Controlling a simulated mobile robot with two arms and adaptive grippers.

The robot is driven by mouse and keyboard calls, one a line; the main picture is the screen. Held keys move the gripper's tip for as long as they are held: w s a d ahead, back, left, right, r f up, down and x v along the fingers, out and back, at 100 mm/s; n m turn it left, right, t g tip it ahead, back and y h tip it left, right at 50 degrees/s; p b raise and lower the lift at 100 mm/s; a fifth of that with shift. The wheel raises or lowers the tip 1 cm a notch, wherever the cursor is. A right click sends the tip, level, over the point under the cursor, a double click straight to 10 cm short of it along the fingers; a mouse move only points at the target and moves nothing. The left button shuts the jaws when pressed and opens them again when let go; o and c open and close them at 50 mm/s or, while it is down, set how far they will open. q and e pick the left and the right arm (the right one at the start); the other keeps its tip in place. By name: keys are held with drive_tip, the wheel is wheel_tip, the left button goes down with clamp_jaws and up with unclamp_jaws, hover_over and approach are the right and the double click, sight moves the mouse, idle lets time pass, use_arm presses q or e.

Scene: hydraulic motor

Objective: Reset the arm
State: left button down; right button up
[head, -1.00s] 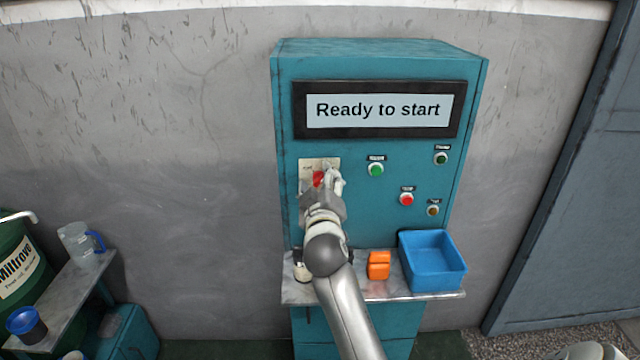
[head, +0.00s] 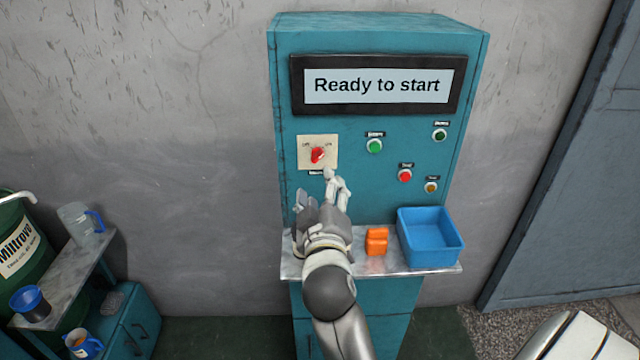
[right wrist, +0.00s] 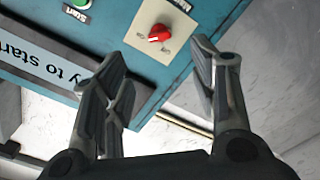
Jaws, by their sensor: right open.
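My right gripper (head: 327,192) is in front of the teal cabinet (head: 375,45), a little below the red rotary knob (head: 317,154) on its cream plate. In the right wrist view the right gripper (right wrist: 160,90) has its fingers spread wide with nothing between them. The red knob (right wrist: 159,33) shows there beyond the fingertips, apart from them. The cabinet's display (head: 378,86) reads "Ready to start". My left gripper is not in view.
A metal shelf (head: 290,268) on the cabinet front holds an orange object (head: 376,241) and a blue bin (head: 430,237). Green (head: 374,146) and red (head: 405,176) buttons are on the panel. At left are a side table (head: 88,262) with a jug (head: 80,225) and a green barrel (head: 20,245).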

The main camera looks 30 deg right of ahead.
idle(0.5)
drive_tip(key=s+a+f+g+y, duration=0.2)
drive_tip(key=s+f+g+y, duration=0.15)
drive_tip(key=f, duration=0.45)
drive_tip(key=s+a+f+g+y, duration=0.2)
drive_tip(key=s+f, duration=0.2)
drive_tip(key=f, duration=0.5)
drive_tip(key=s+a+f+g+y, duration=0.2)
drive_tip(key=s+a+f+g, duration=0.15)
drive_tip(key=s+f, duration=0.4)
drive_tip(key=s+a+f+g+y, duration=0.2)
drive_tip(key=s+a+f+g, duration=0.15)
drive_tip(key=s, duration=0.65)
wheel_tip(320, 180, down, 29)
drive_tip(key=s+b, duration=0.2)
drive_tip(key=s+d+f+g, duration=0.2)
drive_tip(key=s+f, duration=1.3)
drive_tip(key=s, duration=0.1)
drive_tip(key=shift+d+f+b, duration=0.35)
drive_tip(key=shift+b, duration=0.05)
